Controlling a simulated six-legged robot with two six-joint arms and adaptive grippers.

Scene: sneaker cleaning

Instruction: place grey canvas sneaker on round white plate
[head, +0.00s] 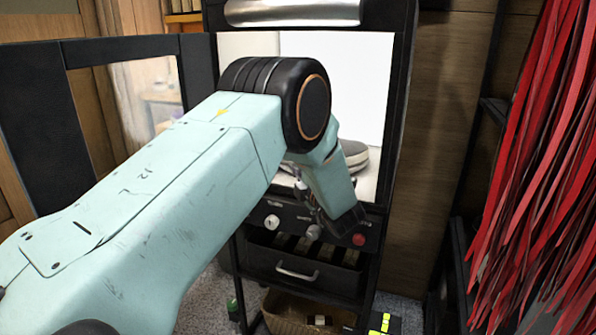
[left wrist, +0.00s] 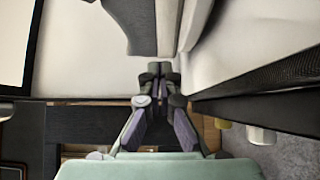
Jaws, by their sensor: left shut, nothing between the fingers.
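A grey shoe (head: 362,155), likely the grey canvas sneaker, is partly hidden behind my left arm inside the white-lined cabinet. In the left wrist view a grey shape with a pale edge (left wrist: 141,22), likely the same shoe, lies just beyond the fingertips. My left gripper (left wrist: 160,74) is shut and empty, apart from that shape by a small gap. In the head view it is mostly hidden by its own arm, near the cabinet's front. I cannot make out the round white plate with certainty. My right gripper is not in view.
The cabinet's dark-framed door (head: 38,105) stands open on the left. Below the opening are a knob panel (head: 358,240), a drawer with a handle (head: 297,274) and a wicker basket (head: 290,312). Red strips (head: 540,150) hang at the right.

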